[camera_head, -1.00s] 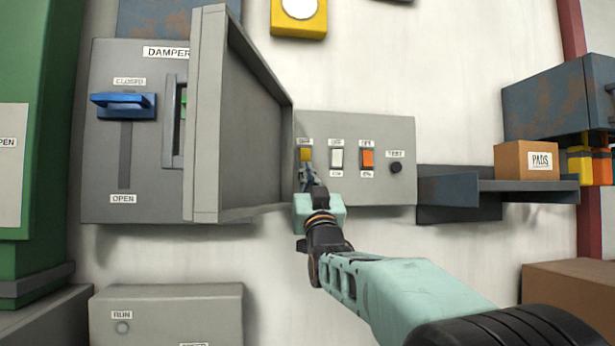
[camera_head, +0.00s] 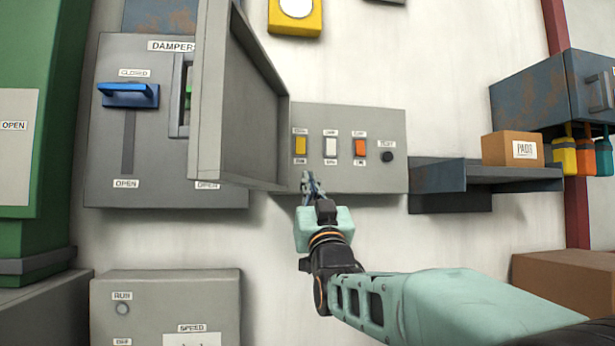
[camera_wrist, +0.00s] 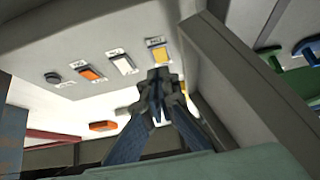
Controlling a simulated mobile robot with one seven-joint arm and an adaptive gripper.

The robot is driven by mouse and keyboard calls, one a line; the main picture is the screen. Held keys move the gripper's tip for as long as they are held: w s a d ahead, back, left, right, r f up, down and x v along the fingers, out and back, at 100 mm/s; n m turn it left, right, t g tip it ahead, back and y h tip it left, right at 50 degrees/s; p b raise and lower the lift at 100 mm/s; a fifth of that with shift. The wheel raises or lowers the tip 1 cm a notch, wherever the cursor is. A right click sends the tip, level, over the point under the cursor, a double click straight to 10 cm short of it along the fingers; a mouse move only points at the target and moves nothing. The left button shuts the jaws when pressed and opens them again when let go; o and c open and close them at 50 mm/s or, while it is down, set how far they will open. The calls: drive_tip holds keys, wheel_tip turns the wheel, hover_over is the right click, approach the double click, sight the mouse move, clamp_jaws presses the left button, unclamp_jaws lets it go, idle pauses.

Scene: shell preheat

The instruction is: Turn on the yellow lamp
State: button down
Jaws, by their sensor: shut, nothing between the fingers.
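A yellow rocker switch (camera_head: 300,146) is the leftmost of a row on a grey wall panel (camera_head: 345,180). It also shows in the wrist view (camera_wrist: 159,54). Labels sit above and below it, too small to read surely, and I cannot tell which way it is tipped. My gripper (camera_head: 309,178) is shut and empty, just below the yellow switch and apart from it in the head view. In the wrist view, the gripper (camera_wrist: 158,80) partly overlaps the area below the switch. A yellow box with a white round face (camera_head: 297,8) is at the top edge, cut off.
A white switch (camera_head: 331,147), an orange switch (camera_head: 361,147) and a black knob (camera_head: 387,157) sit right of the yellow one. An open grey cover (camera_head: 240,110) stands out close on the left. A shelf (camera_head: 510,180) bears a cardboard box (camera_head: 512,149) at right.

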drive_tip(key=shift+s+d+f, duration=0.2)
drive_tip(key=shift+s+f, duration=0.45)
drive_tip(key=shift+f, duration=0.3)
